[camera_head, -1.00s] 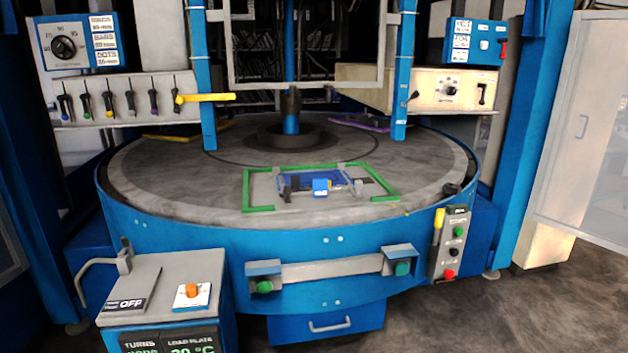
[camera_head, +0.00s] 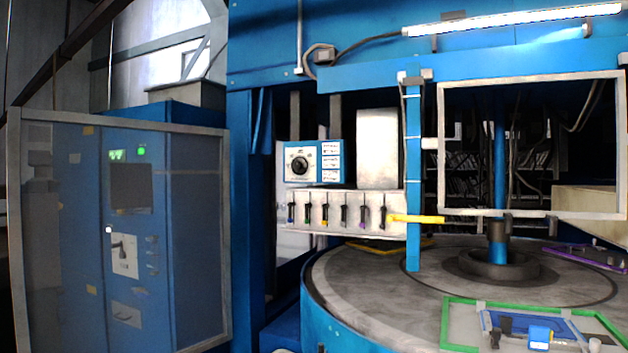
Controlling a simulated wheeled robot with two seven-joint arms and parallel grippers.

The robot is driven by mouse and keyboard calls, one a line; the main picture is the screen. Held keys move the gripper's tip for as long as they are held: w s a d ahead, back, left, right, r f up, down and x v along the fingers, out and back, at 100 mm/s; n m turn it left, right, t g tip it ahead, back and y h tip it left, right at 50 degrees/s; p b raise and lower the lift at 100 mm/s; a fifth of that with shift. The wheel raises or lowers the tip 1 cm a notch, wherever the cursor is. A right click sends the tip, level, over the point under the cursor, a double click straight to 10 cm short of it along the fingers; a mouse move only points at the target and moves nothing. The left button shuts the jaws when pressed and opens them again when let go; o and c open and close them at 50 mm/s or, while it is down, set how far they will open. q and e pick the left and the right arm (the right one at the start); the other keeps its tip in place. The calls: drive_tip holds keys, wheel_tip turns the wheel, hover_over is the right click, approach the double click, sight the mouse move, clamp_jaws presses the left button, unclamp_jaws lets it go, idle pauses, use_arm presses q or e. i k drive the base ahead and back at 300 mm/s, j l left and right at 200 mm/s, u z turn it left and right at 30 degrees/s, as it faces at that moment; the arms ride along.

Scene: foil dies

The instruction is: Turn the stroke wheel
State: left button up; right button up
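I cannot tell for sure which part is the stroke wheel. A round black dial (camera_head: 299,165) sits on a white plate in a blue-framed panel, left of the round table, and its markings are too small to read. Below it is a pale panel with a row of dark-handled levers (camera_head: 342,213) with coloured tips. A yellow handle (camera_head: 416,219) sticks out to the right at the row's end. Neither of my grippers is in view.
The grey round table (camera_head: 375,292) fills the lower right, with a green frame (camera_head: 447,322) around a blue die piece (camera_head: 540,335). A blue cabinet (camera_head: 135,260) behind a mesh guard (camera_head: 222,250) stands at left. A blue post (camera_head: 413,180) rises beside the levers.

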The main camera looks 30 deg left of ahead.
sight(296, 166)
drive_tip(key=i+j, duration=0.2)
drive_tip(key=j, duration=0.2)
drive_tip(key=i+j+z, duration=0.15)
drive_tip(key=j, duration=0.25)
drive_tip(key=i+j, duration=0.15)
drive_tip(key=j, duration=0.25)
drive_tip(key=i+j+z, duration=0.1)
drive_tip(key=j, duration=0.35)
drive_tip(key=i+j, duration=0.2)
drive_tip(key=j, duration=0.25)
drive_tip(key=i+j+z, duration=0.15)
drive_tip(key=j, duration=0.25)
drive_tip(key=i+j, duration=0.1)
drive_tip(key=j, duration=0.35)
